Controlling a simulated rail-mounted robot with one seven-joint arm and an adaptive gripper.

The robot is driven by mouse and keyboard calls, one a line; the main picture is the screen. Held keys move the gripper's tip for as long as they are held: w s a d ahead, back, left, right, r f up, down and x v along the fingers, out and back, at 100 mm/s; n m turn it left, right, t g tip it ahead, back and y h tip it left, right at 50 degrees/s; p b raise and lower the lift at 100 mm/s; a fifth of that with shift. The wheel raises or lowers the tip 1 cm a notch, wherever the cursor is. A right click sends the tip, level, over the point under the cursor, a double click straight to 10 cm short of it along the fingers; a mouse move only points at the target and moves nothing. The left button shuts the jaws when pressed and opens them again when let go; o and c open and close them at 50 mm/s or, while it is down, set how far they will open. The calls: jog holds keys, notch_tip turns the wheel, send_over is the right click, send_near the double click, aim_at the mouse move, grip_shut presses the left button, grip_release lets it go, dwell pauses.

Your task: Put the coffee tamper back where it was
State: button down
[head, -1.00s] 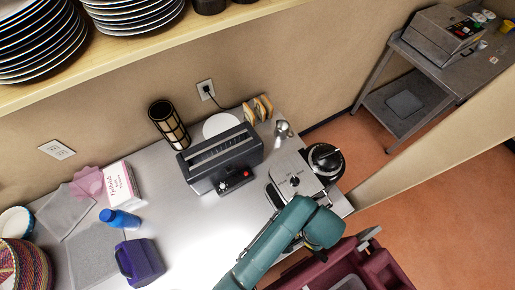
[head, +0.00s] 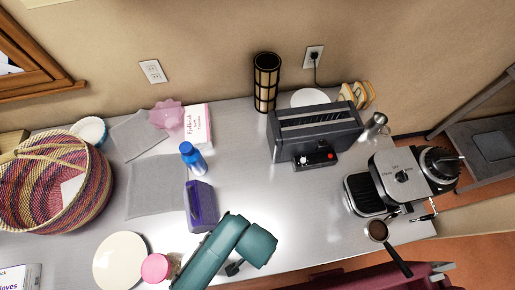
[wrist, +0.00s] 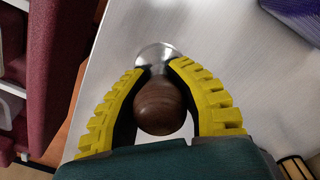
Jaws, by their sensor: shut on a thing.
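The coffee tamper (wrist: 160,106) has a round dark wooden handle and a shiny metal base. In the wrist view it sits between the yellow ribbed fingers of my gripper (wrist: 158,72), which is shut on it, with the metal base beyond the fingertips. I cannot tell whether the base touches the counter or hangs above it. In the head view my teal arm reaches over the front of the counter (head: 290,225), right of the purple box. The tamper cannot be made out there.
The espresso machine (head: 402,172) stands at the right, with a portafilter (head: 378,231) in front of it. A toaster (head: 315,128) stands behind. A purple box (head: 201,205), a blue bottle (head: 192,158) and a pink-lidded jar (head: 155,267) are at the left. The counter's middle is bare.

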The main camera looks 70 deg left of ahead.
notch_tip(320, 180, down, 9)
jog(key=shift+w+f, duration=0.1)
jog(key=shift+f, duration=0.05)
jog(key=shift+f, duration=0.1)
jog(key=c, duration=1)
grip_release()
jog(key=shift+f, duration=0.1)
jog(key=shift+c, duration=0.2)
notch_tip(320, 180, up, 12)
jog(key=shift+r+p, duration=0.2)
jog(key=shift+p, duration=0.15)
